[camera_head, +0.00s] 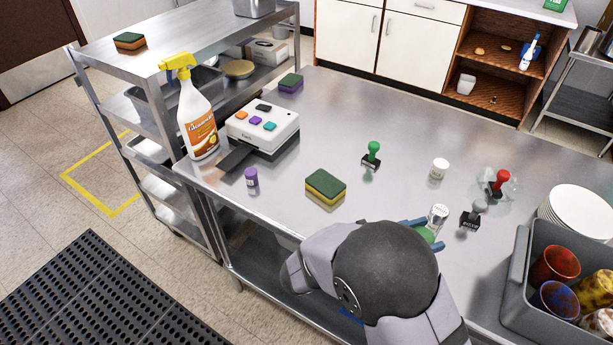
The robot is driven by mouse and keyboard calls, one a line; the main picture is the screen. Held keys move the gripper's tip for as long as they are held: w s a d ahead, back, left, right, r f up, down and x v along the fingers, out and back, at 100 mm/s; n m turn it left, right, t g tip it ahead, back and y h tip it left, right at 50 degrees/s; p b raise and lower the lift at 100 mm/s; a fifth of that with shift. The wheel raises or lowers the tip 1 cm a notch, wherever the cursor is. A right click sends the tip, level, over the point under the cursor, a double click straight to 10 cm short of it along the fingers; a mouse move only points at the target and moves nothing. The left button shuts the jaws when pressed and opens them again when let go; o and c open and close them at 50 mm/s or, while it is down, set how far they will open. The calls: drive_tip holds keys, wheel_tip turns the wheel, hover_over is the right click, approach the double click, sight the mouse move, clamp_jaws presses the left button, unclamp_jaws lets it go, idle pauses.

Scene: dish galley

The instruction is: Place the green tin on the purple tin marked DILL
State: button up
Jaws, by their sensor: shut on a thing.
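The purple tin (251,178) stands upright on the steel counter, near its left front edge; its marking is too small to read. My gripper (427,231) is right of the middle of the counter, well to the right of the purple tin. Its blue fingers are shut on the green tin (425,236), which shows only in part between them. My own arm hides much of the fingers and of the tin. I cannot tell whether the tin touches the counter.
A green-and-yellow sponge (325,187) lies between my gripper and the purple tin. A glass shaker (438,216) stands close beside my fingers, with a grey-handled stamp (471,216) to its right. A white device (262,130) and a spray bottle (196,115) stand behind the purple tin.

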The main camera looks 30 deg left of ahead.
drive_tip(key=w+a+r+n+t+y+b, duration=0.1)
drive_tip(key=w+a+n+t+y, duration=0.15)
drive_tip(key=a, duration=0.55)
drive_tip(key=w+a+r+n+t+y+b, duration=0.15)
drive_tip(key=a+y, duration=0.25)
drive_tip(key=a, duration=0.4)
wheel_tip(320, 180, up, 6)
drive_tip(key=r+n+g+y, duration=0.1)
drive_tip(key=n+g+y, duration=0.3)
drive_tip(key=n+y, duration=1.05)
hover_over(251, 172)
drive_tip(key=m+y, duration=0.2)
drive_tip(key=m, duration=0.1)
drive_tip(key=shift+n, duration=0.25)
drive_tip(key=shift+a+f+p, duration=0.1)
drive_tip(key=shift+f+p, duration=0.55)
drive_tip(key=shift+f, duration=4.6)
drive_tip(key=shift+f, duration=0.1)
drive_tip(key=shift+f, duration=0.15)
drive_tip(key=o, duration=1.1)
